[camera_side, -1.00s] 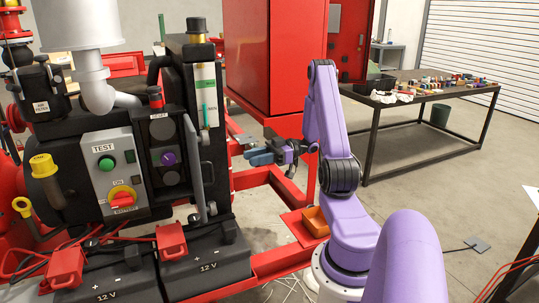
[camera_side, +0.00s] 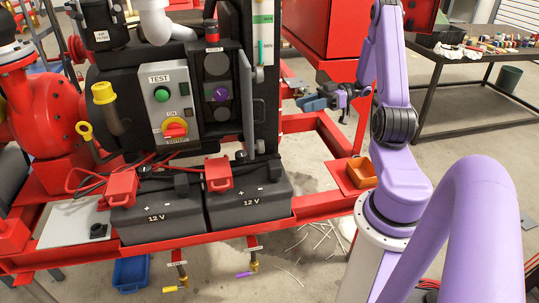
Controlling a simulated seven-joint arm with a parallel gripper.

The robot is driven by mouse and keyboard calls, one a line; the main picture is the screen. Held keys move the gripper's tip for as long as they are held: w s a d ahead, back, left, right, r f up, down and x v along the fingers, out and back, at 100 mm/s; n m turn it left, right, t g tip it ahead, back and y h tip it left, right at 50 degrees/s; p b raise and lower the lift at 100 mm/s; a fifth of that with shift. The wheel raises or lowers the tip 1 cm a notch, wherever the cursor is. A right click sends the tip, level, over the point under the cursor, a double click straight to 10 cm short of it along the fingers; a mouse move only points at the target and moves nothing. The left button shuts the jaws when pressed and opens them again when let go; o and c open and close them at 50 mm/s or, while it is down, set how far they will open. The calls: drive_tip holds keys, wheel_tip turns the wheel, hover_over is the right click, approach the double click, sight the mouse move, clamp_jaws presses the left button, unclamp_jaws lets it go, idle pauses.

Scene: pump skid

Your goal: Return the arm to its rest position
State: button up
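My purple arm (camera_side: 394,75) stands at the right of the pump skid, its upper link raised and its wrist bent toward the left. My gripper (camera_side: 308,103), with blue fingers, points left in mid-air in front of the red cabinet. It is right of the black panel with the level gauge (camera_side: 263,45), apart from it in the picture. No held object can be made out. The fingers are too small and overlapped to tell whether they are open or shut.
The TEST control box (camera_side: 168,108) and two 12 V batteries (camera_side: 160,215) are at left. An orange bin (camera_side: 361,172) sits by my base. A blue bin (camera_side: 131,273) is below the skid. A table (camera_side: 470,58) stands behind right.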

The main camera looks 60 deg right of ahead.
drive_tip(key=w+a+f+g+h, duration=0.1)
drive_tip(key=a+f+g, duration=0.15)
drive_tip(key=a, duration=0.45)
drive_tip(key=w+a+f+g+h, duration=0.1)
drive_tip(key=w+a+g, duration=0.15)
drive_tip(key=a, duration=0.45)
drive_tip(key=w+a+f+g, duration=0.1)
drive_tip(key=a+f+g, duration=0.15)
drive_tip(key=a, duration=0.45)
drive_tip(key=w+a+r+n+t+h, duration=0.1)
drive_tip(key=w+a+r+t+h, duration=0.4)
drive_tip(key=a, duration=0.5)
drive_tip(key=s+r+n+g+h, duration=0.1)
drive_tip(key=s+r+g+h, duration=0.1)
drive_tip(key=s, duration=1)
drive_tip(key=s+r+n+g+h, duration=0.1)
drive_tip(key=s+g+h, duration=0.3)
drive_tip(key=s, duration=0.9)
drive_tip(key=shift+s+d+r+g, duration=0.15)
drive_tip(key=shift+d+r+g, duration=0.1)
drive_tip(key=shift+r+g, duration=0.4)
